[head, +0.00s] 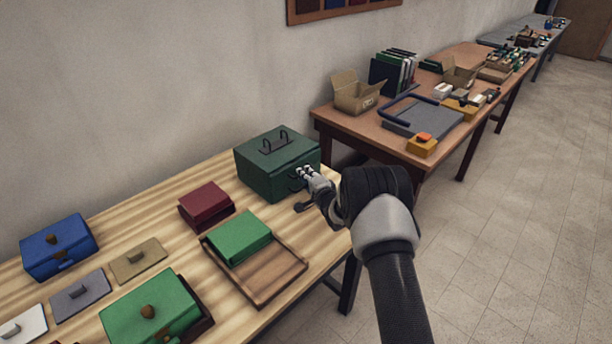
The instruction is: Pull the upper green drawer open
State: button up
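A dark green box-shaped unit (268,168) stands at the far right end of the near wooden table, with a dark handle on its top. No separate upper and lower drawer fronts can be made out. A small dark shape, perhaps a front handle (296,182), shows at its right-hand face, partly hidden by my gripper. My gripper (301,189) is at that face, with its fingers apart, one above and one lower. I cannot tell whether it touches the handle. Nothing is seen held in it.
A wooden tray (268,286) with a green block (239,237) and a dark red box (206,206) lie left of the unit. A blue box (59,246) and a brighter green lidded box (151,311) are further left. A second, cluttered table (340,126) stands behind; floor is clear right.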

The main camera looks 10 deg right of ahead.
grip_shut()
jog(key=s+d+p, duration=0.3)
jog(key=s+d, duration=0.5)
jog(key=s, duration=0.3)
jog(key=shift+s+d, duration=0.25)
jog(key=shift+s, duration=0.05)
jog(key=shift+o, duration=2.4)
grip_release()
